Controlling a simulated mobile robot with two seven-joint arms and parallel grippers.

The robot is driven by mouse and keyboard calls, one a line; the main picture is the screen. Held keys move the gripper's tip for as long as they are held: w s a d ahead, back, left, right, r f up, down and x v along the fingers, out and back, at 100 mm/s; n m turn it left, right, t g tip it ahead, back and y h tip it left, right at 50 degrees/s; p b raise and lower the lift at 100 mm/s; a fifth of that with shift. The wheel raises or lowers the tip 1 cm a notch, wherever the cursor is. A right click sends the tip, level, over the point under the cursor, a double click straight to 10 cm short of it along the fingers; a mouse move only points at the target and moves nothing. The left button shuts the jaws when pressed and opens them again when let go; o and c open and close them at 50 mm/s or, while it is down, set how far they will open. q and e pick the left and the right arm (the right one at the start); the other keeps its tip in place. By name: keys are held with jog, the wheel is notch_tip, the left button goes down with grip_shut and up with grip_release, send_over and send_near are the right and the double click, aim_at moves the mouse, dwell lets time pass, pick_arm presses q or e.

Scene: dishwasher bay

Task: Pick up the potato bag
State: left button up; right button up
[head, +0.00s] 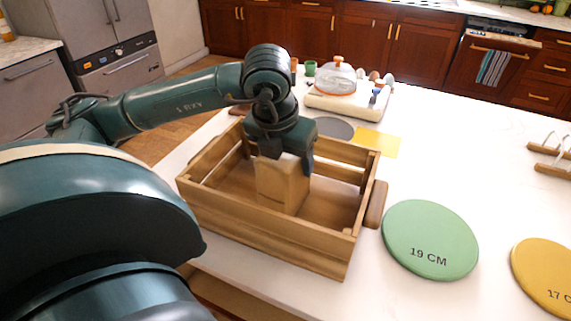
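The potato bag (282,187) is a tan, boxy, upright bag inside a slatted wooden crate (262,233) on the white counter. My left gripper (283,158) points down into the crate, right over the bag. One dark finger lies along the right side of the bag's top; the other finger is not clearly seen. I cannot tell whether the fingers press on the bag. The bag's lower end is partly behind the crate's front wall, so I cannot tell whether it rests on the floor of the crate. My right gripper is not in view.
A green disc (430,238) marked 19 CM lies right of the crate, and a yellow disc (547,272) beyond it. Behind the crate are a grey disc (334,128), a yellow sheet (377,142) and a tray (347,103) with a glass dome. A wooden rack (551,150) stands far right.

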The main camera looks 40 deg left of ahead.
pick_arm(q)
grip_shut()
dwell(0.3)
